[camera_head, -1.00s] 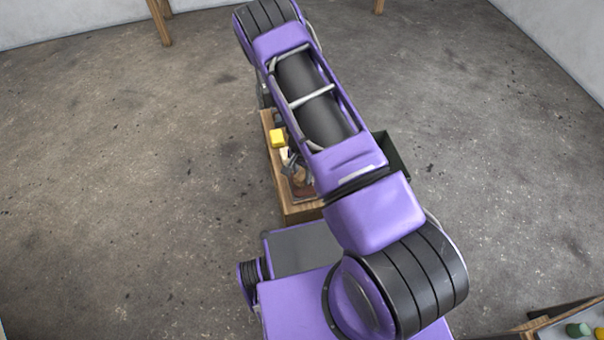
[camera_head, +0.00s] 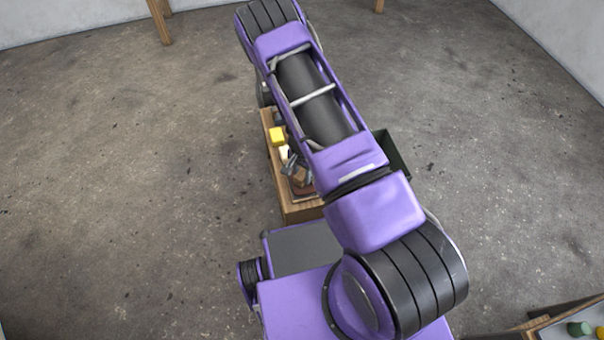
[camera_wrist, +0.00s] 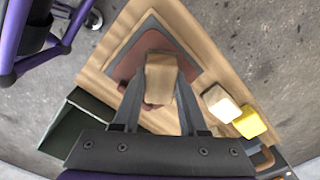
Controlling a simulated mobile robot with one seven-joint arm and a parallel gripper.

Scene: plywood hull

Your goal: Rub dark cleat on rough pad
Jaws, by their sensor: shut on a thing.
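My gripper (camera_wrist: 161,82) is shut on a brown wooden block, which I take to be the cleat (camera_wrist: 160,72). In the wrist view the block sits between the two dark fingers, over the near part of a reddish-brown pad (camera_wrist: 148,44) with a grey border. I cannot tell whether the block touches the pad. In the head view the cleat (camera_head: 301,177) and the pad (camera_head: 304,192) show small beside my arm, which hides much of the work area.
The pad lies on a wooden bench (camera_head: 301,213). A cream block (camera_wrist: 220,104) and a yellow block (camera_wrist: 249,122) are to the right in the wrist view. A dark green bin (camera_head: 396,155) stands at the bench's right side. The surrounding floor is mostly clear.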

